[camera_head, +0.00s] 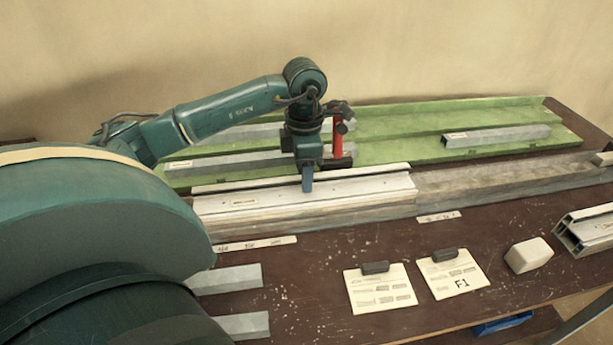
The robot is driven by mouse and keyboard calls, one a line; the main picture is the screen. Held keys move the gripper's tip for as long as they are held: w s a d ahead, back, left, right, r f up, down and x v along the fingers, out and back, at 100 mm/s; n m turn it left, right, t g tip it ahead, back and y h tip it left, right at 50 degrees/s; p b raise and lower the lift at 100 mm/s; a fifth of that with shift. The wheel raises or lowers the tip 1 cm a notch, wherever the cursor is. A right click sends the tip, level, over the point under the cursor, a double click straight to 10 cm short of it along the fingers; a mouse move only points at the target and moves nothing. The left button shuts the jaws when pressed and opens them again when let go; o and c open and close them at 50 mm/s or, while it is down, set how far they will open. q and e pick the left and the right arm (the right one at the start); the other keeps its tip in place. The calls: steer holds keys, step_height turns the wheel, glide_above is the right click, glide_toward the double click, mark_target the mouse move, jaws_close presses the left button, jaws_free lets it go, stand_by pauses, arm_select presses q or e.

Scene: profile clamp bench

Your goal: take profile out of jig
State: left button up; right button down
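A long pale jig block (385,204) with layered, wood-like sides lies along the middle of the bench. A light strip with a small label runs along its top; I cannot tell whether this is the profile or part of the jig. My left gripper (307,182) points down at the jig's top, near its middle. Its fingers overlap in this view, so their opening and any hold are unclear. A clamp with an upright red handle (337,138) stands right beside the gripper, partly hidden by it. My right gripper is not in view.
A green tray (400,122) behind holds several grey profiles, one at its right (495,136). A grey-brown beam (510,182) continues right of the jig. Two cards (380,298) with dark weights, a white block (528,255) and a hollow profile (590,232) lie in front.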

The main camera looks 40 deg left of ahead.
arm_select(q)
jaws_close()
steer(key=shift+r, duration=0.1)
stand_by(1.1)
